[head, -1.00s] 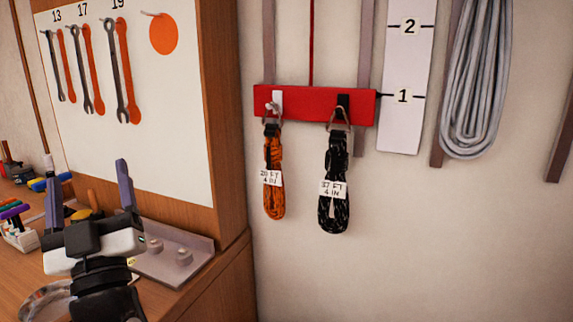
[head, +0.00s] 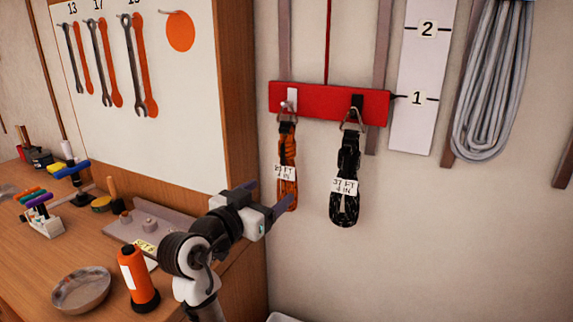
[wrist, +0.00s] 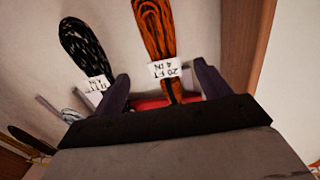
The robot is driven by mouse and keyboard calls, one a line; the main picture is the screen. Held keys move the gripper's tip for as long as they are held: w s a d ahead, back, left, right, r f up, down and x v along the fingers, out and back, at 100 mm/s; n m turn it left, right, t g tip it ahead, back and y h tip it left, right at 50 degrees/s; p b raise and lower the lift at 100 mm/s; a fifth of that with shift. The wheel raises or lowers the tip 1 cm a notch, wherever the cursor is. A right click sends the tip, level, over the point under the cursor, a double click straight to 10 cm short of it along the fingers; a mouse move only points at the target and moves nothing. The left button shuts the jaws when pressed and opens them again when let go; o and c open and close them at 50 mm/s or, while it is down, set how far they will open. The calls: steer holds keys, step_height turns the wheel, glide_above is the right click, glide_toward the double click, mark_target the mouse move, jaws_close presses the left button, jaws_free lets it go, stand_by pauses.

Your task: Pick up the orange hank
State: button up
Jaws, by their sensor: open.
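The orange hank (head: 287,160) hangs by a ring from a light hook on the red board (head: 330,103), with a white tag reading 20 FT 4 IN. My gripper (head: 266,198) is open beside the lower part of the hank in the head view, and one finger overlaps it there. In the wrist view the orange hank (wrist: 157,32) lies between the two finger lines of my gripper (wrist: 163,80), with its tag near their tips. I cannot tell whether a finger touches it. The black hank (head: 345,170), tagged 37 FT 4 IN, hangs to its right; it also shows in the wrist view (wrist: 82,42).
A wooden cabinet side (head: 238,90) stands close left of the hank. A grey coil (head: 492,85) hangs at right. The wall below the hanks is clear.

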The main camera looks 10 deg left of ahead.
mark_target(283, 183)
steer(key=x, duration=0.2)
steer(key=p+x, duration=0.1)
steer(key=x, duration=0.2)
steer(key=p+x, duration=0.1)
steer(key=x, duration=0.2)
steer(key=shift+a+f, duration=0.1)
steer(key=shift+f, duration=0.2)
steer(key=c, duration=1.2)
